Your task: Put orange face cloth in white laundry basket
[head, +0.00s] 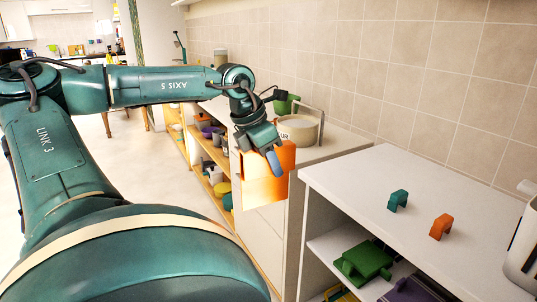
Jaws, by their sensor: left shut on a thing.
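My left gripper (272,160) is shut on an orange cloth-like piece (266,188) and holds it up in front of the cupboards, near the middle of the head view. The orange piece hangs below the fingers, with a paler lower part; the gripper covers some of its top. I cannot make out a white laundry basket for certain. A white object (523,245) with a dark side is cut off by the right edge, and I cannot tell what it is. My right gripper is not in view.
A white cupboard top (360,185) at the right carries a small teal block (398,200) and a small orange block (441,227). Its shelf holds a green item (364,262). A pale pot (298,130) stands on the farther cupboard. Open floor lies at the left.

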